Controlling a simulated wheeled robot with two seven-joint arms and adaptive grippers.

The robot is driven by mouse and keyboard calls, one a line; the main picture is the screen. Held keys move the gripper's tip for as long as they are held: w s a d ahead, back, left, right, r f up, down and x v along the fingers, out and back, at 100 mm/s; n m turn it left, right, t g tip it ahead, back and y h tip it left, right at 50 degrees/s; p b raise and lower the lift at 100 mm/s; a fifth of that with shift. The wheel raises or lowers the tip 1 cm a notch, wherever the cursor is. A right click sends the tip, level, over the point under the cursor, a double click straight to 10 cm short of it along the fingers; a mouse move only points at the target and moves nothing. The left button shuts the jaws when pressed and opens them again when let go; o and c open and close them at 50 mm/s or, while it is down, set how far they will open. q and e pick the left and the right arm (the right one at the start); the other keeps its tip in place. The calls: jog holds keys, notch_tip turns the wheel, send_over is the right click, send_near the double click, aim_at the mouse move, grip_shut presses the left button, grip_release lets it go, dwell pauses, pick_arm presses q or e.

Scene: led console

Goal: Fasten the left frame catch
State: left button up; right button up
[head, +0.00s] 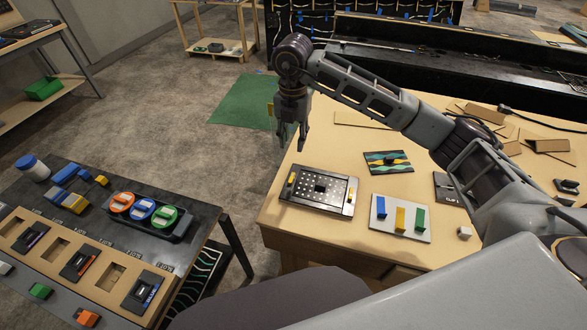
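A black frame (318,204) with a dotted panel (325,184) lies flat near the left front corner of the light wooden table. A small yellow left catch (292,180) stands on its left side, and a similar yellow right catch (350,196) is on its right side. Whether the left catch is fastened is too small to tell. My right gripper (292,142) hangs fingers-down beyond the left catch, above it in the picture and apart from it. Its two fingers are spread, with nothing visible between them. My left gripper is out of view.
A pale board (405,229) with blue, yellow and green blocks lies right of the frame; a wavy-patterned plate (388,170) lies behind it. Cardboard pieces (481,112) lie at the back. A dark table (212,213) with trays stands at left, across a floor gap.

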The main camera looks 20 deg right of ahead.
aim_at(293, 173)
notch_tip(293, 173, down, 12)
jog(key=p, duration=0.3)
jog(key=shift+f, duration=0.95)
jog(key=shift+c, duration=0.5)
grip_shut()
